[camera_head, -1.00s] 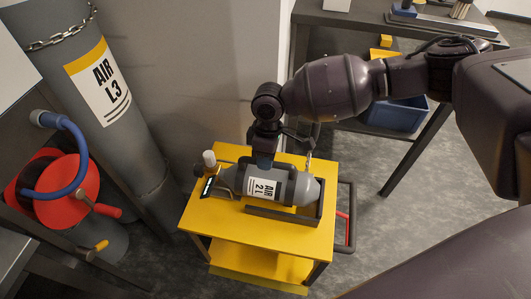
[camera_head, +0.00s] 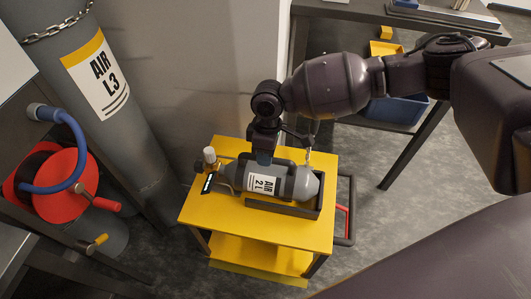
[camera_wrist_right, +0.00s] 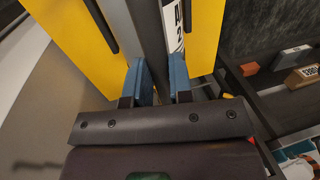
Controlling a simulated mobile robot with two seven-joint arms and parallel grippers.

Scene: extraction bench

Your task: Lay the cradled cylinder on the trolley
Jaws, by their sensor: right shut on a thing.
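The grey cylinder (camera_head: 289,184), with a white "AIR 2 L" label, lies on its side over the yellow trolley (camera_head: 220,212). A dark low-walled cradle (camera_head: 285,208) shows along its near side and right end; whether the cylinder's full weight rests there I cannot tell. My left gripper is not in view.
A small dark device (camera_head: 207,183) and a white-capped fitting (camera_head: 209,156) are at the cylinder's left end. A large chained "AIR L3" cylinder (camera_head: 130,140) and a red reel (camera_head: 62,195) stand left. A bench with a blue bin (camera_head: 395,112) is behind right.

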